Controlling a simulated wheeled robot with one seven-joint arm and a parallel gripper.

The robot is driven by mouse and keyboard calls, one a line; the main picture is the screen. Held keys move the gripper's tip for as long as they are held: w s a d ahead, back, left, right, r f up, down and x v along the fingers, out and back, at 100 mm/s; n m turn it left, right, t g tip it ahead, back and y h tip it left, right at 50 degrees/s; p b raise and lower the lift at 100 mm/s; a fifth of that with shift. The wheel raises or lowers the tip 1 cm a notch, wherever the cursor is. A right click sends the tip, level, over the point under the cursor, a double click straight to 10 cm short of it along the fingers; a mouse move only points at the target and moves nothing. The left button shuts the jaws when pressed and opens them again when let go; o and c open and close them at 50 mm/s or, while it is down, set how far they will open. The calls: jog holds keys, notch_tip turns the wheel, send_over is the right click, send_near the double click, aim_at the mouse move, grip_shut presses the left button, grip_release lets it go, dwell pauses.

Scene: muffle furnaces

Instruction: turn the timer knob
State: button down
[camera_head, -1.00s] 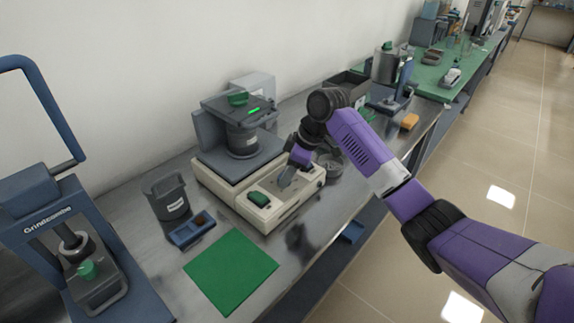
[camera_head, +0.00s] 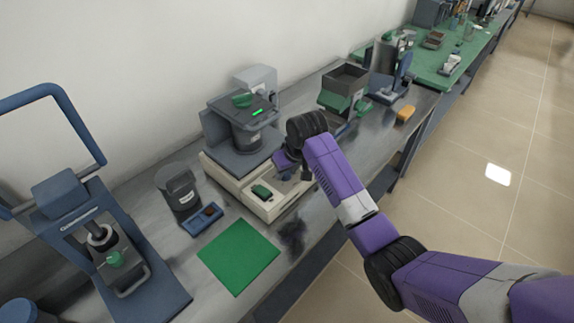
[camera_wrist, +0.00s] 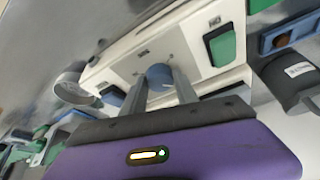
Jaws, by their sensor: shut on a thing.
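The cream-based machine (camera_head: 275,212) stands on the metal bench, with a dark upper body and a lit green display. In the wrist view its cream front panel (camera_wrist: 130,56) holds a round blue-grey knob (camera_wrist: 160,76), which I take to be the timer knob, and a green rocker switch (camera_wrist: 221,45). My gripper (camera_wrist: 161,88) is shut on this knob, one finger on each side. In the head view my gripper (camera_head: 291,174) is at the panel, right of the green switch (camera_head: 262,192), and the knob is hidden there.
A green mat (camera_head: 238,256) lies in front of the machine. A dark canister (camera_head: 178,187) and a small blue tray (camera_head: 202,219) are to its left. A blue press (camera_head: 75,215) stands at far left, and a dark box (camera_head: 345,86) stands behind my arm.

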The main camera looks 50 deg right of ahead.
jog(key=shift+m+h+p, duration=0.3)
jog(key=shift+m+p, duration=0.05)
jog(key=shift+m, duration=0.25)
jog(key=c, duration=0.9)
grip_release()
jog(key=shift+c, duration=0.2)
jog(key=v, duration=0.8)
jog(key=shift+b, duration=0.35)
